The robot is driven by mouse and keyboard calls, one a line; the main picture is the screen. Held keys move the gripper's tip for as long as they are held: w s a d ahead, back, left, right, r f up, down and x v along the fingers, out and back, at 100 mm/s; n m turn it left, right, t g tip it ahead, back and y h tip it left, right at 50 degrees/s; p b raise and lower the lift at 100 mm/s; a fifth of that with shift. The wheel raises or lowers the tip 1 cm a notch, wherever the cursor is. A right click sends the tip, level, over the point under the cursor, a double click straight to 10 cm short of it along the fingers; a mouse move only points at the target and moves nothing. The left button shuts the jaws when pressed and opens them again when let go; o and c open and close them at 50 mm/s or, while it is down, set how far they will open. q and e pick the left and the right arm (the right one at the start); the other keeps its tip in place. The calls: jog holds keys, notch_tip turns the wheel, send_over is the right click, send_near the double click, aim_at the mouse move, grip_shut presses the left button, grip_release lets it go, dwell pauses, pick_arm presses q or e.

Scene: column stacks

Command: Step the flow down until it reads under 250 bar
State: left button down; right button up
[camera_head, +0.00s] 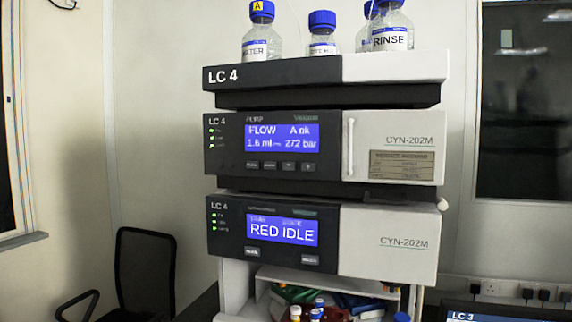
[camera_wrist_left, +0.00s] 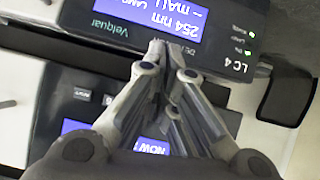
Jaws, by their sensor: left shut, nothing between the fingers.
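In the head view the pump module (camera_head: 232,160) of the LC 4 stack has a lit blue display (camera_head: 282,138). It reads FLOW 1.6 ml, 272 bar and "A ok". A row of small buttons (camera_head: 289,166) sits under the display; their labels are too small to read. My left gripper (camera_wrist_left: 168,62) shows only in the left wrist view. It is shut and empty, in front of an LC 4 module with an upside-down display (camera_wrist_left: 150,22) reading 254 nm. I cannot tell whether the fingertips touch it. No gripper shows in the head view.
Below the pump, another LC 4 module (camera_head: 225,232) displays "RED IDLE". Capped bottles, one marked RINSE (camera_head: 392,36), stand on the stack's top tray (camera_head: 270,75). A black chair (camera_head: 146,265) stands at the left. An LC 3 screen (camera_head: 500,315) shows at the lower right.

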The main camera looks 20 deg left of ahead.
aim_at(289, 166)
pick_arm(q)
notch_tip(289, 166, up, 37)
jog(key=w+d+n+t+h, duration=0.1)
jog(key=w+t+h, duration=0.1)
jog(key=t, duration=0.6)
jog(key=s+d+r+t+h, duration=0.1)
jog(key=s+r+t+h, duration=0.2)
jog(key=r, duration=0.7)
jog(key=s+r+m+t+h, duration=0.1)
jog(key=s+r+t+h, duration=0.1)
jog(key=s+r, duration=0.5)
notch_tip(289, 166, up, 4)
jog(key=shift+s+d+r+m+t+h+p, duration=0.3)
jog(key=shift+d+t+h+p, duration=0.1)
jog(key=shift+h, duration=0.1)
jog(key=shift+w, duration=0.1)
jog(key=shift+w+d+b, duration=0.15)
jog(key=shift+w+b, duration=0.3)
jog(key=shift+w, duration=3.95)
jog(key=shift+w, duration=0.15)
